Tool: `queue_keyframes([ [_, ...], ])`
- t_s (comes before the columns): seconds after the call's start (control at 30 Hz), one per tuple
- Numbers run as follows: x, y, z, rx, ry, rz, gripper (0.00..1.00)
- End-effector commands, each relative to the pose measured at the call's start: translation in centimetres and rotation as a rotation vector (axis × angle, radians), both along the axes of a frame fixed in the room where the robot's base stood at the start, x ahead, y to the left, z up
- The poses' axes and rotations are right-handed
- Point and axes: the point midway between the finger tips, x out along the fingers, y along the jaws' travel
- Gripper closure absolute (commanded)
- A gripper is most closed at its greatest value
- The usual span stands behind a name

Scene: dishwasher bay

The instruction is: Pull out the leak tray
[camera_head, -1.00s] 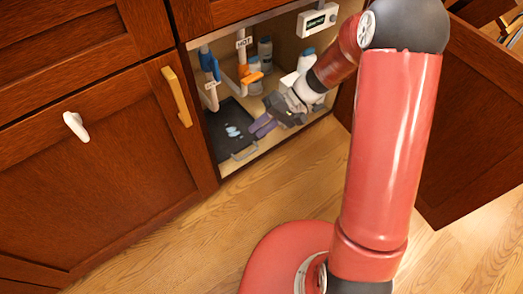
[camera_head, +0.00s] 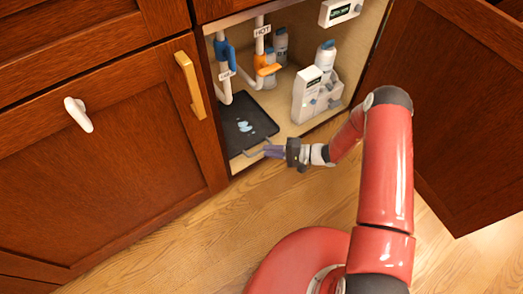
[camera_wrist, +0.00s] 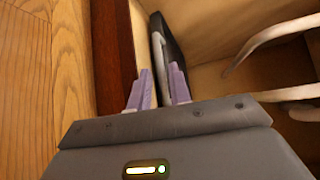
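The leak tray (camera_head: 240,108) is a dark flat tray on the cabinet floor, with pale blue wet spots on it and a grey wire handle (camera_head: 257,148) at its front edge. In the wrist view the tray (camera_wrist: 168,38) stands ahead of the fingers with its light handle (camera_wrist: 158,52) on its near side. My gripper (camera_head: 268,151) is at the front of the cabinet, at the handle. In the wrist view its two purple fingers (camera_wrist: 160,88) are apart, with the handle's end near the gap between them. I cannot tell whether they touch the handle.
Blue-handled (camera_head: 226,55) and orange-handled (camera_head: 265,68) pipes rise behind the tray. A white caddy (camera_head: 308,95) with bottles stands to its right. The cabinet door (camera_head: 455,110) hangs open at right. The wooden floor (camera_head: 170,245) in front is clear.

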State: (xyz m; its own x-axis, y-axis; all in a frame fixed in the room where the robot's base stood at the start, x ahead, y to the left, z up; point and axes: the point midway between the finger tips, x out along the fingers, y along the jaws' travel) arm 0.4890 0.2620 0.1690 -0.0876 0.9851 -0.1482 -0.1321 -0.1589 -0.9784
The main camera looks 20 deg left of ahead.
Motion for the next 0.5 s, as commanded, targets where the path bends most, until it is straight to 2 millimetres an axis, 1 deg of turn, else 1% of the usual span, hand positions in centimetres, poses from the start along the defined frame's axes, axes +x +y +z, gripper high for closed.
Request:
queue_keyframes([
  [0.03, -0.2, 1.0, -0.2, 0.000, 0.000, 0.004, 0.80],
  [0.2, -0.3, 3.2, -0.5, -0.001, 0.000, 0.003, 0.80],
  [0.33, -0.4, 3.9, -0.6, -0.001, 0.001, 0.001, 0.80],
  [0.5, -0.4, 4.1, -0.6, -0.001, 0.001, 0.001, 0.80],
])
